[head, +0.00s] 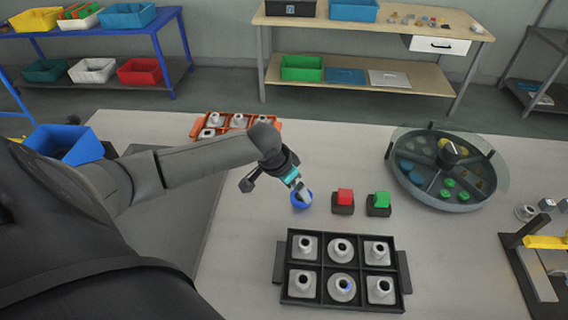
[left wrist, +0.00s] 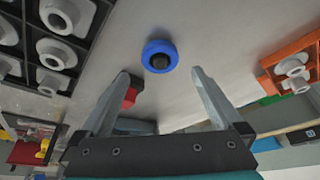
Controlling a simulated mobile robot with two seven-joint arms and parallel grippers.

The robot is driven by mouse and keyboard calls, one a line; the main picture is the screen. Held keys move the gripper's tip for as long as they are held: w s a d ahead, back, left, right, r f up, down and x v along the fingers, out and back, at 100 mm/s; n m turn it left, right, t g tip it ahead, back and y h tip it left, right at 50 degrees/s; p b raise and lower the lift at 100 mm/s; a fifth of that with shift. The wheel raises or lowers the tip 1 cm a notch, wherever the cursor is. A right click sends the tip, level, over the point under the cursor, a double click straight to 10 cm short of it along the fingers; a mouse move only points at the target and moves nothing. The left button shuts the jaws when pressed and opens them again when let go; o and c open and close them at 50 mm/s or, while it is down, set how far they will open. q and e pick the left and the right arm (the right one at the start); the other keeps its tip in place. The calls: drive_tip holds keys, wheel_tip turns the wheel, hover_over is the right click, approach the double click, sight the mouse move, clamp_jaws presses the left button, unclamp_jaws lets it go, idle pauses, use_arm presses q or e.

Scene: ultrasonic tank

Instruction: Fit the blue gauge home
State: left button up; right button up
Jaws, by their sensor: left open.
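The blue gauge (head: 297,204) is a round blue ring on the grey table, left of the red button; my left gripper partly covers it in the head view. In the left wrist view the blue gauge (left wrist: 148,49) has a dark centre and lies just beyond the fingertips, centred between them. My left gripper (head: 304,192) is over the gauge, and in the wrist view the left gripper (left wrist: 160,76) is open with nothing between its fingers. The black tray (head: 341,268) holds several grey flanged parts; the front middle one shows a small blue mark. My right gripper is out of view.
A red button (head: 345,197) and a green button (head: 381,200) stand close right of the gauge. A round glass-covered carousel (head: 437,200) is at the right. An orange tray (head: 197,127) with grey parts lies behind my left arm. A yellow-handled fixture (head: 545,242) stands at the right edge.

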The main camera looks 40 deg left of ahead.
use_arm(q)
drive_tip(key=v, duration=0.9)
drive_tip(key=shift+p, duration=0.45)
